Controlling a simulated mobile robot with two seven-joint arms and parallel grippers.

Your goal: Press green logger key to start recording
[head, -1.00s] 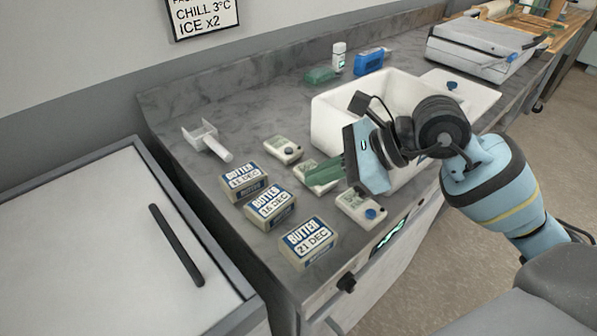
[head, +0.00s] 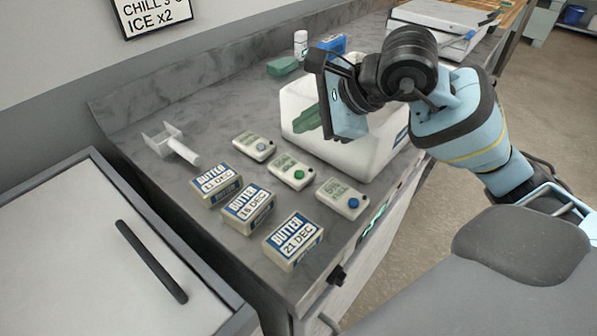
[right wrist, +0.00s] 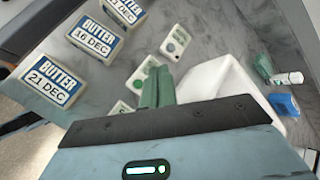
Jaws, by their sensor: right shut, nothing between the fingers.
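Three pale loggers lie in a row on the grey counter. The middle logger (head: 291,171) has a green key (head: 299,174) and a dark display; it also shows in the right wrist view (right wrist: 143,77), beside my fingers. The near logger (head: 341,199) and the far logger (head: 254,147) have bluish keys. My right gripper (head: 307,119) has green fingers, shut and empty. In the head view they appear in front of the white bin's left side, apart from the green key. They also show in the right wrist view (right wrist: 157,86). My left gripper is not in view.
Butter packs (head: 294,240) stand left of the loggers. The white bin (head: 345,155) stands just right of them. A white scoop (head: 172,143), a green block (head: 283,66), a white bottle (head: 300,44) and a blue item (head: 333,43) lie farther back. Counter left of the bin is partly clear.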

